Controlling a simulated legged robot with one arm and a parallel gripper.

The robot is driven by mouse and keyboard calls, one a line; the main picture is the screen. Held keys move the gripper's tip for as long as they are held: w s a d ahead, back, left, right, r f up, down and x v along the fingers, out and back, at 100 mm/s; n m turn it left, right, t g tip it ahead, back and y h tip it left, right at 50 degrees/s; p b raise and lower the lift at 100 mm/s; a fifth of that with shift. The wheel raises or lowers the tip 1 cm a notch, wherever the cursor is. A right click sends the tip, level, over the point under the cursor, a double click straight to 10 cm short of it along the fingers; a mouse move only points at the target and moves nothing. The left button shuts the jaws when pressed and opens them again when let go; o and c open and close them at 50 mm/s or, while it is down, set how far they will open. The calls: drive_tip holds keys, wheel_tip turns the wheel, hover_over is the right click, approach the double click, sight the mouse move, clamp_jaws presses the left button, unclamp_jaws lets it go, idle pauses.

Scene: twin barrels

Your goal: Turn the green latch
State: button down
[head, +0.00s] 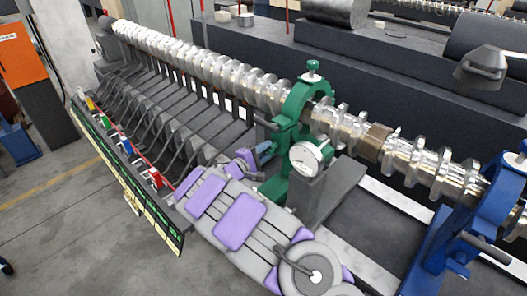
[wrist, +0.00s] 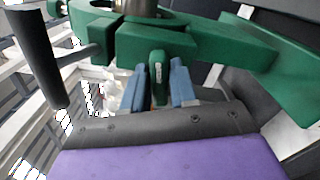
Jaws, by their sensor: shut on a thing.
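A green bracket (head: 293,108) rings the metal screw shaft (head: 340,122) in the head view. It has a round green knob (head: 313,66) on top. In the wrist view the green bracket (wrist: 190,45) fills the upper part. A green tab (wrist: 158,70), which looks like the latch, hangs down from it. My gripper (wrist: 158,88) has its two blue fingers on either side of this tab and is shut on it. In the head view my gripper (head: 258,152) is at the left side of the bracket, and its fingertips are partly hidden.
A dial gauge (head: 307,156) stands close right of my arm. A dark handle (wrist: 38,58) sticks out left of my gripper in the wrist view. A blue support (head: 492,205) is at the right. A panel (head: 122,172) with coloured labels is at the left, with open floor beyond.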

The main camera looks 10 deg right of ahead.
drive_tip(key=shift+d+f, duration=0.15)
drive_tip(key=shift+d, duration=0.05)
drive_tip(key=c, duration=1.2)
unclamp_jaws()
drive_tip(key=shift+c, duration=0.2)
drive_tip(key=shift+o, duration=0.8)
drive_tip(key=shift+w+d, duration=0.1)
drive_tip(key=shift+d, duration=0.15)
drive_tip(key=shift+a, duration=0.4)
drive_tip(key=p+v, duration=0.1)
drive_tip(key=v, duration=1.6)
drive_tip(key=shift+d, duration=0.2)
